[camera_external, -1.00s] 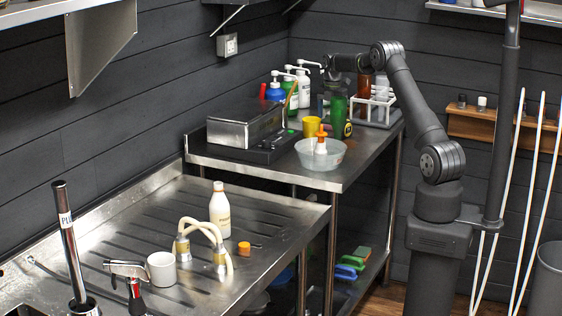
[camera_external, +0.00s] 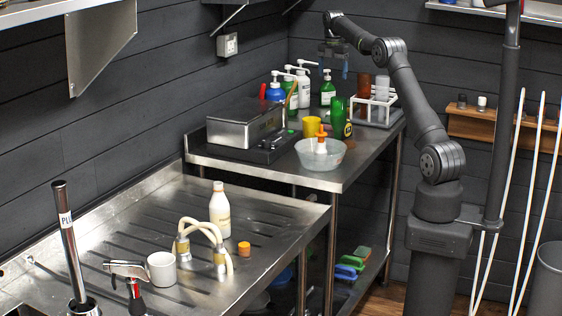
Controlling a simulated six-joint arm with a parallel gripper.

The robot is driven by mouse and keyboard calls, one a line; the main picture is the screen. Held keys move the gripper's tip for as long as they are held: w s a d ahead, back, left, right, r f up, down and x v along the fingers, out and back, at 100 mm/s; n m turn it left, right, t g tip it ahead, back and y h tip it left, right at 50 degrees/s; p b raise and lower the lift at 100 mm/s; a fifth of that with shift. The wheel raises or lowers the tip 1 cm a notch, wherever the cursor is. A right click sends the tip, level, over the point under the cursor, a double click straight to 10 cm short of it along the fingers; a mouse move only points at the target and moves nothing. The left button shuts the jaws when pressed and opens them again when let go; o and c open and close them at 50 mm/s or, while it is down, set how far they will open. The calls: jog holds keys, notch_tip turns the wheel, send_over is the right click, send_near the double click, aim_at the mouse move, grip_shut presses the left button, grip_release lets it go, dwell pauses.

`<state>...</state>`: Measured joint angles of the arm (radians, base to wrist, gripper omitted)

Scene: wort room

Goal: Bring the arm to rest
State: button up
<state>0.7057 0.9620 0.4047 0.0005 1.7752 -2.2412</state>
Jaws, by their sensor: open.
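My gripper (camera_external: 334,62) hangs in the air above the back right of the steel table (camera_external: 362,153), near the dark wall. It is open, its fingers point down, and I see nothing between them. A green pump bottle (camera_external: 328,90) stands upright on the table below it, apart from the gripper. My arm arches from its base on the right up and over to the left.
A white rack (camera_external: 375,105) with brown bottles, a green bottle (camera_external: 338,118), a yellow cup (camera_external: 312,127), a clear bowl (camera_external: 320,156) and a metal box (camera_external: 246,126) crowd the table. A wall shelf (camera_external: 485,124) is at right. The air around the gripper is clear.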

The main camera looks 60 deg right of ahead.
jog(key=w+a+r, duration=0.1)
jog(key=w+a, duration=0.1)
jog(key=a, duration=1)
jog(key=w+a+r, duration=0.2)
jog(key=a, duration=1)
jog(key=w+a+r, duration=0.2)
jog(key=a, duration=1)
jog(key=shift+r, duration=0.1)
